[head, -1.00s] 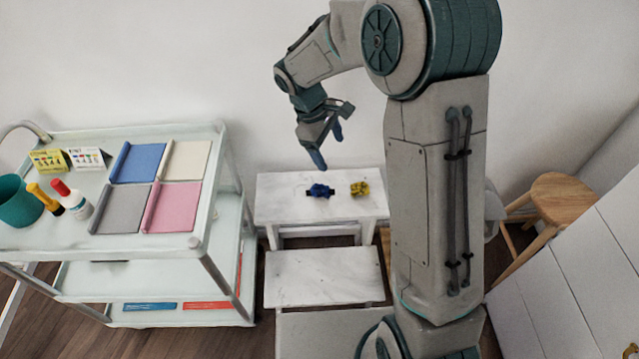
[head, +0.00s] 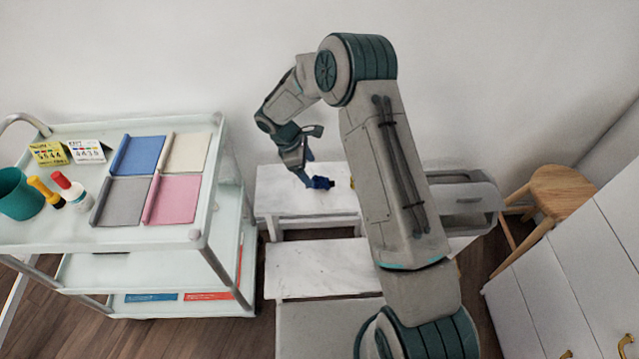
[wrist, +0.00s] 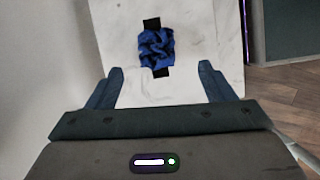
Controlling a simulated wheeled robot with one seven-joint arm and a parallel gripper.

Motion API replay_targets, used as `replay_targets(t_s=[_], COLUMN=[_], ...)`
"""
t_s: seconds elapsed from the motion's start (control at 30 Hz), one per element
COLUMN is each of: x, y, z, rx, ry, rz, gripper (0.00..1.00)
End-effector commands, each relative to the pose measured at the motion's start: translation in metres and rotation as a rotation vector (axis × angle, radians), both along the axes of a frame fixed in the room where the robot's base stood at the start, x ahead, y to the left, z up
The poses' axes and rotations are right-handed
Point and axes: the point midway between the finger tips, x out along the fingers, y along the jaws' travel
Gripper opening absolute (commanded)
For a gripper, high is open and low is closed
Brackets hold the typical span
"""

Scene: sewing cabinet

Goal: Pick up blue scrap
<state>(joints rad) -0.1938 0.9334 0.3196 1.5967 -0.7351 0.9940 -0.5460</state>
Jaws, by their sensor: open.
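The blue scrap (head: 321,183) is a small crumpled piece on the white marbled top step (head: 285,202) of the step stand. In the wrist view the blue scrap (wrist: 156,47) lies ahead of my fingertips, between their lines, with black ends showing at its top and bottom. My gripper (head: 307,170) is just left of and above the scrap in the head view. In the wrist view my gripper (wrist: 160,72) is open and empty, its blue fingers wide apart. The yellow scrap (head: 352,184) is mostly hidden behind my arm.
A white cart (head: 60,235) on the left holds folded cloths (head: 138,155), a teal cup (head: 14,194), bottles and small cards. A lower marbled step (head: 310,268) is in front. A wooden stool (head: 563,188) and white drawers (head: 570,265) stand at the right.

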Motion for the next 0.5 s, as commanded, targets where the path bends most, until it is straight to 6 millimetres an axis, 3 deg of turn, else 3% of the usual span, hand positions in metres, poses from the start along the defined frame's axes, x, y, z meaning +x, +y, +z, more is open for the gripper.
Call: replay_targets(t_s=[0.27, 0.5], x=[0.001, 0.003], y=[-0.008, -0.023], z=[-0.017, -0.049], rx=[0.0, 0.0], ry=[0.0, 0.002], rz=[-0.002, -0.002], gripper=[0.76, 0.76])
